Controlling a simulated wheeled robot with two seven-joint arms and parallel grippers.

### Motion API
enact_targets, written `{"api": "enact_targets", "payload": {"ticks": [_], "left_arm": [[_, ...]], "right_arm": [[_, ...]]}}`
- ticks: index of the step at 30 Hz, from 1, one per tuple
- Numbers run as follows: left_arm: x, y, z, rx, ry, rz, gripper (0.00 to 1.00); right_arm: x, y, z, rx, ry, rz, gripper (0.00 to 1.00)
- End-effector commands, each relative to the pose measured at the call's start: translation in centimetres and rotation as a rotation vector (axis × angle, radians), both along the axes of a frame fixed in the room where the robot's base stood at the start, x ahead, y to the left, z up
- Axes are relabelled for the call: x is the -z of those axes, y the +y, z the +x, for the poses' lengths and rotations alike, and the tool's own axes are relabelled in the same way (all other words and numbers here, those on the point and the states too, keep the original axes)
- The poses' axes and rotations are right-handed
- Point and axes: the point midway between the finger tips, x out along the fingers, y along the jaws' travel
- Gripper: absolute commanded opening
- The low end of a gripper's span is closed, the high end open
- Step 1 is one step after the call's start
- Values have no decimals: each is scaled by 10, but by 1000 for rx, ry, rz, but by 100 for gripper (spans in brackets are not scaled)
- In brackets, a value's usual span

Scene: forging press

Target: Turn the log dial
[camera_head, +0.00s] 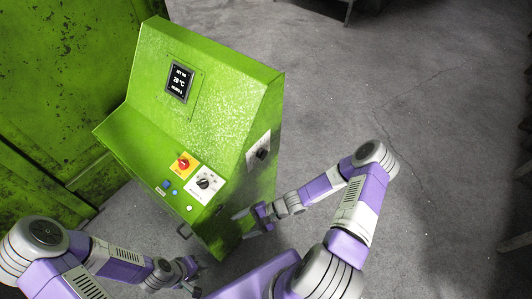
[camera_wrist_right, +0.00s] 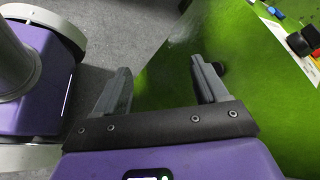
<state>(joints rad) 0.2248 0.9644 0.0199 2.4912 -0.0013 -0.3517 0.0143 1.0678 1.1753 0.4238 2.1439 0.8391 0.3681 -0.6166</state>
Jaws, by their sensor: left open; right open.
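A green control cabinet (camera_head: 215,110) stands in front of me. Its sloped panel bears a black dial on a white scale plate (camera_head: 204,183). A second black dial on a white plate (camera_head: 261,154) sits on its right side face. The labels are too small to read, so I cannot tell which is the log dial. My right gripper (camera_head: 243,225) is open and empty beside the cabinet's lower front. In the right wrist view its spread fingers (camera_wrist_right: 162,85) face the green surface, with a dark knob (camera_wrist_right: 219,69) by one fingertip. My left gripper (camera_head: 193,277) is open, low in front of the cabinet.
A red rotary switch on a yellow plate (camera_head: 183,164) and a blue button (camera_head: 166,184) sit near the panel dial. A small display (camera_head: 179,81) is above. A large green machine wall (camera_head: 60,90) stands at left. The grey floor (camera_head: 420,70) at right is mostly clear.

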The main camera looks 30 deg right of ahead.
Motion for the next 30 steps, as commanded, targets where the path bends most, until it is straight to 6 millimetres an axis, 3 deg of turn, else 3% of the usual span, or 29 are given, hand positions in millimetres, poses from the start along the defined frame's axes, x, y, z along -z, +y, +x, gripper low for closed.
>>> {"api": "enact_targets", "payload": {"ticks": [3,6,9,13,17,30], "left_arm": [[-13,0,0,0,-1,0,43],[-19,0,0,0,-1,0,43],[-23,0,0,0,-1,0,43],[-26,0,0,0,-1,0,43],[-25,0,0,0,-1,0,43],[-16,0,0,0,-1,0,43]], "right_arm": [[-31,-55,49,309,-90,169,72],[-52,-110,77,538,-190,255,72],[-66,-162,90,719,-280,298,72],[-76,-204,95,855,-353,317,72],[-79,-214,103,895,-376,322,72],[-78,-189,159,891,-373,320,72]]}}
